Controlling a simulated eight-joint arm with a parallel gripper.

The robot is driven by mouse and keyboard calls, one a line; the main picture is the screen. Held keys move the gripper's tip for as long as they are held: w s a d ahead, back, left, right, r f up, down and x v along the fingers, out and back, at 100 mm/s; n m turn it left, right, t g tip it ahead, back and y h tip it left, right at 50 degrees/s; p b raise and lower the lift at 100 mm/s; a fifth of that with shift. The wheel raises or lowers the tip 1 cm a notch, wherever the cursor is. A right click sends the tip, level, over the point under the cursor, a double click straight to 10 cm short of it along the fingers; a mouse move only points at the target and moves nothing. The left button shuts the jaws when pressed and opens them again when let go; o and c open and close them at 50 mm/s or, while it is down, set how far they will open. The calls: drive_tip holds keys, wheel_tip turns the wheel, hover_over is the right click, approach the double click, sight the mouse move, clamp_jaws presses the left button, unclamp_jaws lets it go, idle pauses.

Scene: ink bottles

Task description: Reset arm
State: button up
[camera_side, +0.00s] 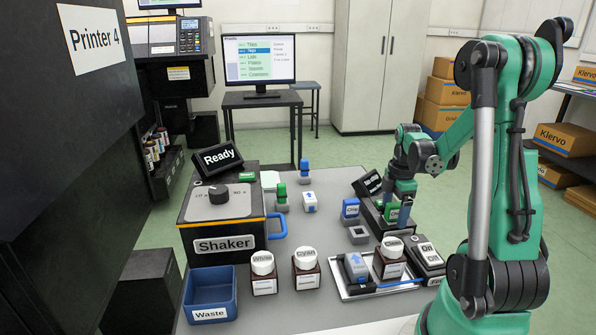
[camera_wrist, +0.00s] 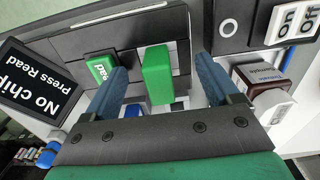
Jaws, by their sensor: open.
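My gripper (camera_side: 403,188) is at the lower end of my green arm, over the dark reader box at the right of the table. In the wrist view its two blue fingers (camera_wrist: 160,66) are apart, one on each side of a green block (camera_wrist: 157,80). Gaps show between the block and both fingers, so it does not look gripped. A green Read button (camera_wrist: 102,67) sits beside the left finger. The reader's display (camera_wrist: 38,82) says "No chip Press Read". In the side view the fingers partly hide the reader.
A shaker (camera_side: 222,225) with a "Ready" display and a blue waste bin (camera_side: 210,290) stand at left. White (camera_side: 263,272) and Cyan (camera_side: 306,268) bottles stand in front. A tray (camera_side: 345,292) and an on/off switch box (camera_side: 424,255) are near the reader. The table's middle is fairly clear.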

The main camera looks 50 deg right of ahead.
drive_tip(key=shift+r, duration=3.45)
